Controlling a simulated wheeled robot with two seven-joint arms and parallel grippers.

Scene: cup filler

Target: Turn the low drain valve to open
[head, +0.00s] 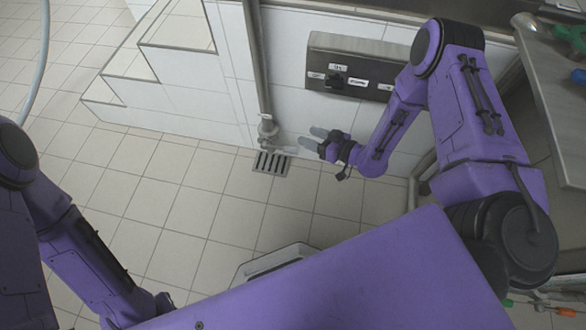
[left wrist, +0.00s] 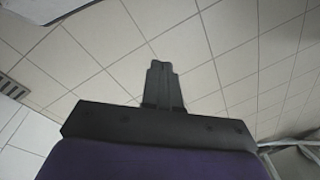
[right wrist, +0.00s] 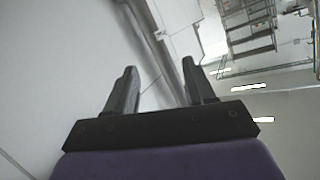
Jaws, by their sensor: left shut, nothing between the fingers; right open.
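The low drain valve (head: 267,127) sits near the bottom of a vertical grey pipe (head: 257,65) against the tiled wall, just above the floor. Its small details are hard to make out, so I cannot tell its setting. My right gripper (head: 313,138) is just right of the valve in the head view, fingers pointing toward it, apart and empty. In the right wrist view, the open fingers (right wrist: 159,66) show with the pipe (right wrist: 160,33) beyond them. My left gripper (left wrist: 161,66) is shut and empty over the floor in the left wrist view.
A floor drain grate (head: 271,163) lies below the valve. A grey control panel (head: 352,66) with a black knob is on the wall above my right gripper. Tiled steps (head: 150,60) stand left of the pipe. A metal counter (head: 555,100) is at the right.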

